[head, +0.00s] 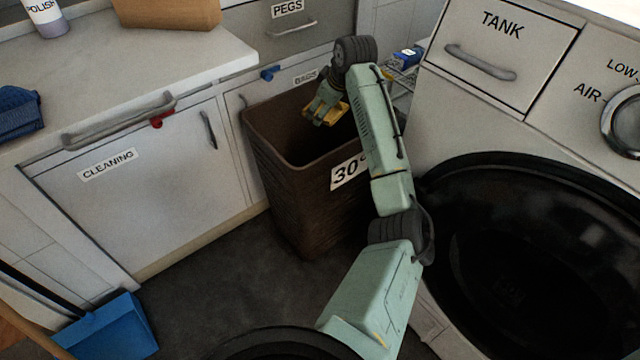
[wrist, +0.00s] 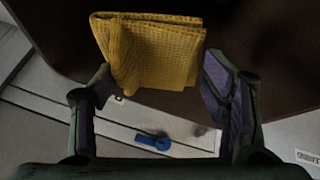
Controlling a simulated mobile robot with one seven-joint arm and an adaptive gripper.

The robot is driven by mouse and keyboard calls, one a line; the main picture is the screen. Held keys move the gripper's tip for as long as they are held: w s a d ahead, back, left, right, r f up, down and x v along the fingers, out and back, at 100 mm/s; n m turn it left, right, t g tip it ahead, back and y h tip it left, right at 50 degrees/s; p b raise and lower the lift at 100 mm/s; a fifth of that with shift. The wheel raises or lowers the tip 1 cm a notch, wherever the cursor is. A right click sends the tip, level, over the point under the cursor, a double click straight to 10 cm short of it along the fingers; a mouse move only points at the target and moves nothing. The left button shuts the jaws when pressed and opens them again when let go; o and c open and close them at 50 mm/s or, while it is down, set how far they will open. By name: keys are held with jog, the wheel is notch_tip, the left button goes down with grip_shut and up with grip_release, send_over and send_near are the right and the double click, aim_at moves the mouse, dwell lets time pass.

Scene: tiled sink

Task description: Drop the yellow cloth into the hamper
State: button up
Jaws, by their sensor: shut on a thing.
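The yellow cloth (wrist: 160,52) is folded, with a waffle weave, and is held between the fingers of my gripper (wrist: 155,85) in the wrist view. In the head view a little of the cloth (head: 340,112) shows by my gripper (head: 322,112), which is over the hamper's opening. The hamper (head: 285,195) is a tall brown open bin labelled 30°, standing between the cabinets and the washing machine. In the wrist view the dark brown hamper (wrist: 270,55) fills the area behind the cloth. The hamper's bottom is hidden.
White cabinets (head: 150,205) with handles stand left of the hamper, under a counter (head: 110,75). A washing machine (head: 460,115) with a black door stands at the right. A blue dustpan (head: 110,325) lies on the floor at the lower left.

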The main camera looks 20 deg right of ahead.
jog(key=o, duration=1.2)
jog(key=shift+r, duration=0.15)
jog(key=v, duration=1.1)
jog(key=shift+s+r, duration=0.2)
jog(key=shift+r, duration=0.15)
jog(key=shift+s, duration=0.1)
